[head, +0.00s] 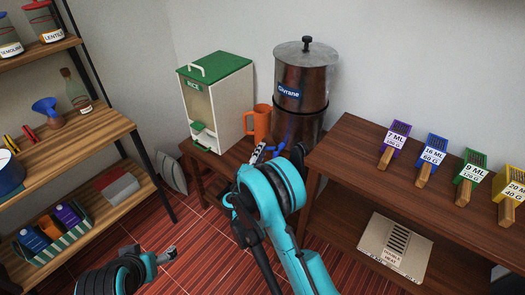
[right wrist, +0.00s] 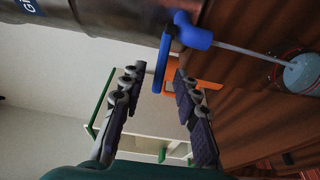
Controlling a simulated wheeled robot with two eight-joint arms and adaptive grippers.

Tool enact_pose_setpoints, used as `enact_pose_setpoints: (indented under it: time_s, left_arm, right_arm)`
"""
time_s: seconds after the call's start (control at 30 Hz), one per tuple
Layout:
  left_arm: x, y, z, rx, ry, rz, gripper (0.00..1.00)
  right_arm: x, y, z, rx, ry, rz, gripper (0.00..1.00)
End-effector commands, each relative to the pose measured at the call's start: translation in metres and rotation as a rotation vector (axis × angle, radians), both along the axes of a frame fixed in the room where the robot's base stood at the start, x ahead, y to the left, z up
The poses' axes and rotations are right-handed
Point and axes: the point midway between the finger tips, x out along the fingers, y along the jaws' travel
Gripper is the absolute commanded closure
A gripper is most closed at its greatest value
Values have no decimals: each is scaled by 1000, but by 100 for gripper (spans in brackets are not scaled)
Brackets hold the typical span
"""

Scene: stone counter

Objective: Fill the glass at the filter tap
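The metal water filter (head: 302,85) stands on the low wooden bench against the wall; its body also shows in the right wrist view (right wrist: 95,22). Its blue tap (right wrist: 190,33) has a blue lever (right wrist: 161,66). A thin stream runs from the tap into the glass (right wrist: 303,72), which holds some water. My right gripper (right wrist: 158,82) is open, its fingers apart with the lever between their tips; contact is unclear. In the head view my right gripper (head: 265,153) is at the filter's base, and my arm hides the glass. My left gripper (head: 170,252) is low over the floor, away from the filter.
An orange mug (head: 262,122) and a white-and-green rice dispenser (head: 216,105) stand left of the filter. Wooden shelves (head: 75,140) with jars and bottles stand at the left. Red floor lies between.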

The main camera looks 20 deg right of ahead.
Motion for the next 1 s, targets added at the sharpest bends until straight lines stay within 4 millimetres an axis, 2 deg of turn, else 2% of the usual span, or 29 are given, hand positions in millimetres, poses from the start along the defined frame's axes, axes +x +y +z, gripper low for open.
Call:
enact_pose_setpoints:
  time_s: [0.2,0.5,0.6,0.63,0.87,1.0]
  left_arm:
    - [0,0,-7,0,0,0,21]
    - [0,0,-7,0,0,0,21]
    - [0,0,-7,0,0,0,21]
    - [0,0,-7,0,0,0,21]
    - [0,0,-7,0,0,0,21]
    - [0,0,-7,0,0,0,21]
  right_arm:
    - [19,-13,-1,1,1,0,69]
    - [21,-14,0,1,0,1,69]
    - [21,-14,0,1,0,1,95]
    - [21,-14,0,1,0,1,100]
    - [21,-14,0,1,0,0,100]
    - [24,-7,0,1,0,-11,100]
